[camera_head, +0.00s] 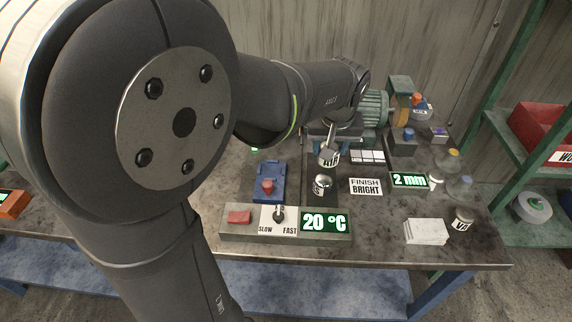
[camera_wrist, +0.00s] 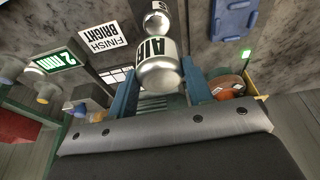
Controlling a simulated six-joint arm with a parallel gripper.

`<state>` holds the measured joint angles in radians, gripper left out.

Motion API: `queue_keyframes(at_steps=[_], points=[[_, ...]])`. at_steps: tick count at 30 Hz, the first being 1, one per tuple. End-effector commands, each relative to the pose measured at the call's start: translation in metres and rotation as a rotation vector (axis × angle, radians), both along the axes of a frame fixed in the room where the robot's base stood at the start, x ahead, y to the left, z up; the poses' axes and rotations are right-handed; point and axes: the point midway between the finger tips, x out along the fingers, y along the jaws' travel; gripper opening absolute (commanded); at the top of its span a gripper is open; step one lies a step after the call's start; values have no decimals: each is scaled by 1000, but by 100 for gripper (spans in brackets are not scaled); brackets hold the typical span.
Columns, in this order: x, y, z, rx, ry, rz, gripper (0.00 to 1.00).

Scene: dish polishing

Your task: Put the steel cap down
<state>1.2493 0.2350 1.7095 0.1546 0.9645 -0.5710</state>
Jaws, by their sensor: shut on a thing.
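The steel cap (camera_head: 330,158), a shiny rounded piece with a white band lettered "AIR", is held in the middle of the bench; it fills the centre of the wrist view (camera_wrist: 160,78). My gripper (camera_wrist: 160,72) is shut on it, with a blue finger on each side. In the head view the gripper is small and partly hidden by my arm. A second shiny piece (camera_head: 322,185), its label ending in "S", stands on the dark strip just in front of the cap. How high the cap is above the bench is hard to tell.
A blue fixture (camera_head: 268,183) with a red knob is left of the strip. The "FINISH BRIGHT" card (camera_head: 366,186) and "2 mm" display (camera_head: 409,180) are right. A control panel (camera_head: 236,233) is in front.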

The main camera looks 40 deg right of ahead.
Motion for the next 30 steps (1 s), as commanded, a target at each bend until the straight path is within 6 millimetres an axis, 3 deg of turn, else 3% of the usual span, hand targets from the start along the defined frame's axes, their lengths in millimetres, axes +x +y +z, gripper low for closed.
queue_keyframes(at_steps=[3, 7, 11, 21, 25, 30], points=[[15, 28, 7, -2, -2, 94, 18], [24, 45, 8, -1, -2, 153, 18], [42, 52, -2, 1, -1, 171, 18], [115, 65, -47, 2, 0, 168, 18], [132, 68, -57, -1, 0, 167, 18], [138, 69, -66, 0, -1, 163, 18]])
